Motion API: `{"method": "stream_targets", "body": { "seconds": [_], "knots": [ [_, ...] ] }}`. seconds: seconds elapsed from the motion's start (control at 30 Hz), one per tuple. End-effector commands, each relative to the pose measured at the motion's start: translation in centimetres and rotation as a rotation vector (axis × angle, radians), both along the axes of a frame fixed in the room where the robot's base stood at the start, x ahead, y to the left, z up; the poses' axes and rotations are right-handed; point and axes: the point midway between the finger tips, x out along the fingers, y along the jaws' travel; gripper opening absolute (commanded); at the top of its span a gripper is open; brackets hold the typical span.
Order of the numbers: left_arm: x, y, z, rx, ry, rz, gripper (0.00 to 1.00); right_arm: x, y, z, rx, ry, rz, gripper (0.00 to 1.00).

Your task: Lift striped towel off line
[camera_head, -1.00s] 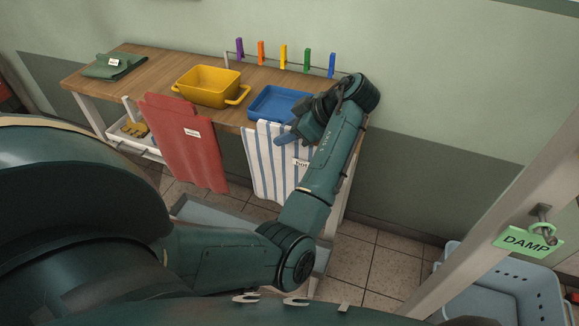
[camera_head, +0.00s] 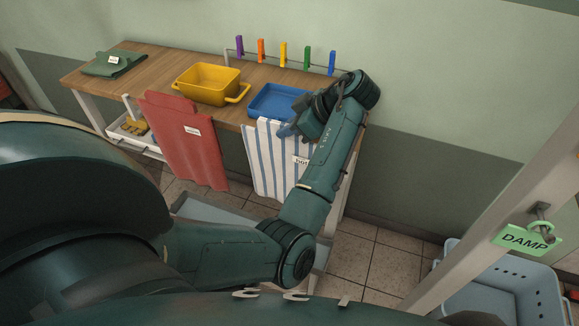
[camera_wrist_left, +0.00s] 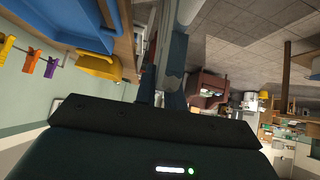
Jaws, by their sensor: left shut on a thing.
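The striped towel (camera_head: 267,162), white with blue stripes, hangs down at the front edge of the wooden table, below the blue tray. A small white label shows on its right part. My left gripper (camera_head: 288,131) is at the towel's top edge and is shut on it. My left forearm covers the towel's right side. My right gripper is not in view.
A red towel (camera_head: 185,140) hangs to the left. A yellow tub (camera_head: 207,86) and blue tray (camera_head: 275,101) stand on the table, with a folded green cloth (camera_head: 114,64). Coloured pegs (camera_head: 283,54) line the wall. A light-blue basket (camera_head: 510,290) and a DAMP tag (camera_head: 526,240) are at right.

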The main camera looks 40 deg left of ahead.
Motion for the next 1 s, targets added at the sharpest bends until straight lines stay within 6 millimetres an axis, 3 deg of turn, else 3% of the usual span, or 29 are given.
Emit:
{"method": "stream_targets", "body": {
  "seconds": [0.53,1.0],
  "knots": [
    [0.0,0.0,1.6,0.000,-0.001,-0.001,0.00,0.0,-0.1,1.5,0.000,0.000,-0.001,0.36],
    [0.0,0.0,1.7,0.000,0.001,-0.001,0.00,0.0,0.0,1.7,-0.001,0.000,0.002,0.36]
  ]
}}
